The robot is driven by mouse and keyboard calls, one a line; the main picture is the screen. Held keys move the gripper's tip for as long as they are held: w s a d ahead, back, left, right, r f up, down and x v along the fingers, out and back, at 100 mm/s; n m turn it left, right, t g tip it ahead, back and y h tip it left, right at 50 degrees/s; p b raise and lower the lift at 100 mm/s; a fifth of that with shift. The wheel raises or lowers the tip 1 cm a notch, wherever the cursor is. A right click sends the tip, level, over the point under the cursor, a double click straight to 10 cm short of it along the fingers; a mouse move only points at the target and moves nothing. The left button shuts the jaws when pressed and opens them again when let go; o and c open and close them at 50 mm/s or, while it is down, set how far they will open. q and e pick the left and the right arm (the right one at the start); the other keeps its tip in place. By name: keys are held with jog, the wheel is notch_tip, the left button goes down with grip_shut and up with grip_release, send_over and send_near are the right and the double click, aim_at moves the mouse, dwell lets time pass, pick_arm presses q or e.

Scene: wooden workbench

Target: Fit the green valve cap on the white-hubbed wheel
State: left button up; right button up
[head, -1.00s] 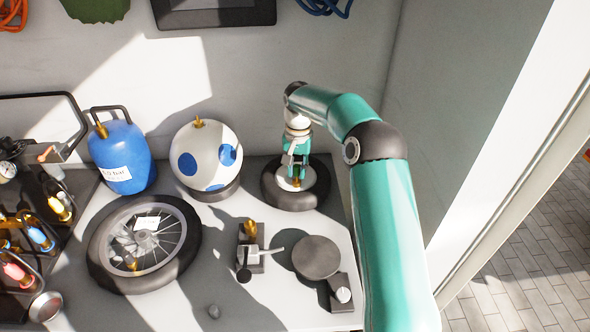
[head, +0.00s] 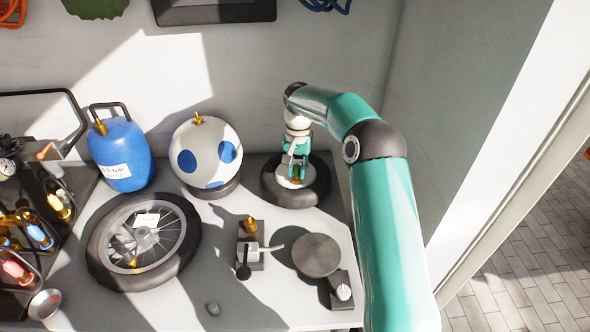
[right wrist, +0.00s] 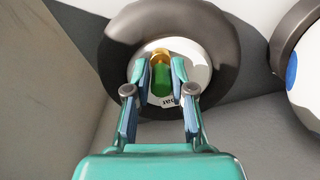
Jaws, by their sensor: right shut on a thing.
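The white-hubbed wheel (head: 268,190) lies flat with its black tyre at the back right of the bench. It also fills the upper middle of the right wrist view (right wrist: 222,45), with a brass part (right wrist: 160,57) at its hub. My right gripper (head: 297,174) points down over the hub. In the right wrist view the gripper (right wrist: 162,80) is shut on the green valve cap (right wrist: 161,80). The cap is against or just in front of the brass part; I cannot tell whether it is seated on it. My left gripper is not in view.
A white ball with blue spots (head: 205,135) stands left of the wheel. A spoked wheel (head: 110,275), a blue tank (head: 122,165), a brass valve on a block (head: 250,228) and a round grey disc stand (head: 317,256) are nearby. A rack of coloured caps is at far left.

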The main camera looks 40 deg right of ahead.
jog(key=shift+f, duration=0.7)
dwell(0.9)
jog(key=o, duration=1.3)
jog(key=shift+r, duration=0.15)
jog(key=shift+r+p, duration=3.55)
jog(key=shift+r, duration=0.85)
jog(key=shift+f, duration=0.1)
